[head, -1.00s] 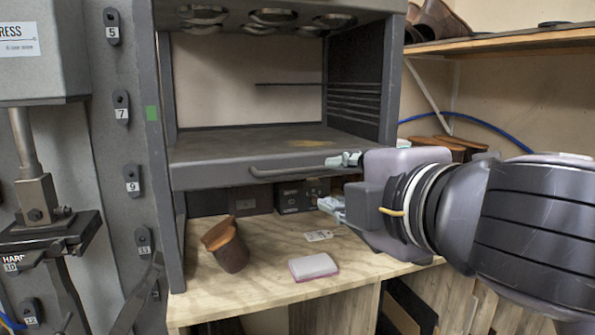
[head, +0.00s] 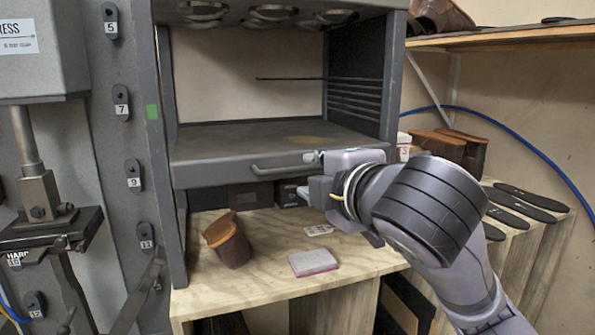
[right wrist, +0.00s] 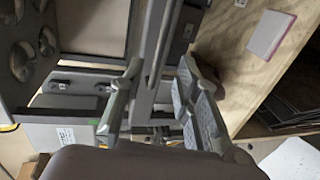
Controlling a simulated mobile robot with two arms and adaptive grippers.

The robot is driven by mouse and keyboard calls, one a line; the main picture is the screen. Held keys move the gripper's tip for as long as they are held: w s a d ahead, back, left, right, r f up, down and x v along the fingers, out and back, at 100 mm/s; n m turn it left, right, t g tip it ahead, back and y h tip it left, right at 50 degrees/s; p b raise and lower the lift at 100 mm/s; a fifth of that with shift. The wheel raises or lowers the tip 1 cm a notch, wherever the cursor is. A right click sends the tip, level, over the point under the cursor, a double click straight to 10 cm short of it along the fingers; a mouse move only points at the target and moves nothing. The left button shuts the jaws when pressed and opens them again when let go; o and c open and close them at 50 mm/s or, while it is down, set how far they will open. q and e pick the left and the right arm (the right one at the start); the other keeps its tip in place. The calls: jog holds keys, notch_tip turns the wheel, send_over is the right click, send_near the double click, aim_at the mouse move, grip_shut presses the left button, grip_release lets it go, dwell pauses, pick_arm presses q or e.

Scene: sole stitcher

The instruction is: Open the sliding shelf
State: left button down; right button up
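The sliding shelf (head: 215,172) is a flat grey tray set in a dark metal frame, with a long bar handle (head: 278,168) on its front face. My right gripper (head: 302,176) is at the right part of the handle, with one finger above the bar's height and one below. In the right wrist view its two fingers (right wrist: 160,100) are apart, and a grey bar (right wrist: 158,55) runs between them. I cannot tell whether either finger touches it. The gripper hides the handle's right end. My left gripper is not in view.
Below the shelf, a wooden bench (head: 255,278) holds a brown leather piece (head: 228,242), a pinkish-white block (head: 313,262) and a small tag (head: 319,230). A grey machine (head: 40,205) stands at left.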

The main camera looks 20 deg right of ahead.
aim_at(299, 170)
jog(key=p+x, duration=0.2)
jog(key=x, duration=0.5)
jog(key=shift+w+d, duration=0.1)
jog(key=shift+w, duration=0.25)
jog(key=shift+w+f, duration=0.2)
jog(key=shift+w, duration=0.35)
jog(key=shift+c, duration=0.5)
grip_shut()
